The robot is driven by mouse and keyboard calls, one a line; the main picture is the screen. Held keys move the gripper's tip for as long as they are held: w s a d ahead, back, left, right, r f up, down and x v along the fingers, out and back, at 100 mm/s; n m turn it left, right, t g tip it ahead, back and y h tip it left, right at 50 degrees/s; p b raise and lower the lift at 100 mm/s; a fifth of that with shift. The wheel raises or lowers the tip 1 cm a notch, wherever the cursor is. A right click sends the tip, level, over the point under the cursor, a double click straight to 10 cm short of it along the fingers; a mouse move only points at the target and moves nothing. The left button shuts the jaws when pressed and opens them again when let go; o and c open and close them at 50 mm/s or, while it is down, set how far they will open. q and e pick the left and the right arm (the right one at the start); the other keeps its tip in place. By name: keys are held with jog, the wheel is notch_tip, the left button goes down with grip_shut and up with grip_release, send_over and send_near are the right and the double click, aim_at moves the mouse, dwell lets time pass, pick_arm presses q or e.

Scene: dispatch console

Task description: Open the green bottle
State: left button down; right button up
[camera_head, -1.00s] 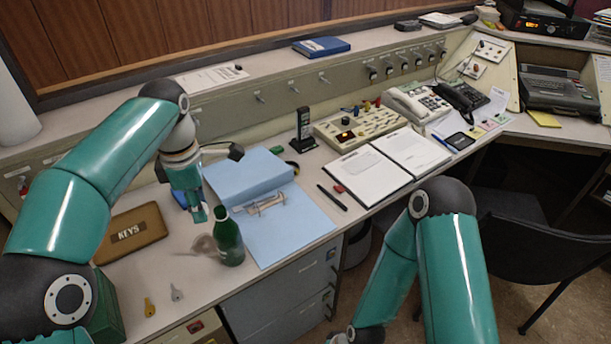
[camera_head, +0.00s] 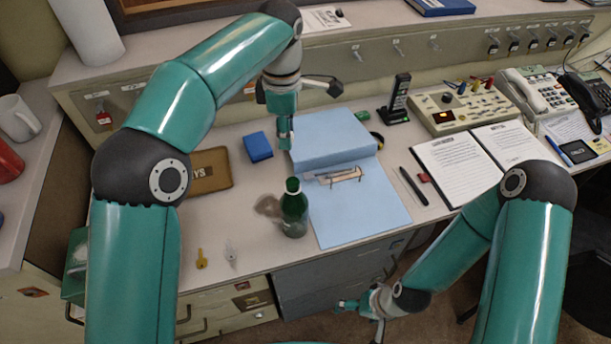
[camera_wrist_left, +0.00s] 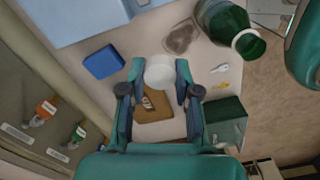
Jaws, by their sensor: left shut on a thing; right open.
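The green bottle (camera_head: 294,215) stands upright on the desk near its front edge. Its neck has a pale rim. In the left wrist view the bottle (camera_wrist_left: 224,22) shows an open green mouth. My left gripper (camera_head: 285,142) is above the desk by the blue folder, up and apart from the bottle. In the left wrist view my left gripper (camera_wrist_left: 160,74) is shut on a round white cap (camera_wrist_left: 160,66). My right gripper (camera_head: 360,316) is open and empty, low in front of the desk drawers.
A blue folder (camera_head: 350,215) lies right of the bottle. A blue box (camera_head: 257,147), a brown KEYS case (camera_head: 212,168) and two keys (camera_head: 201,259) lie to the left. An open binder (camera_head: 455,170), a pen and a black handset (camera_head: 396,100) are further right.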

pick_arm(q)
jog(key=f, duration=1.2)
jog(key=f+b, duration=0.1)
jog(key=f, duration=0.5)
jog(key=shift+s+a+f, duration=0.1)
jog(key=shift+a+f, duration=0.15)
jog(key=shift+f, duration=0.15)
jog(key=shift+f, duration=0.1)
jog(key=c, duration=0.8)
grip_release()
jog(key=shift+c, duration=0.2)
notch_tip(320, 180, up, 12)
jog(key=shift+r, duration=0.25)
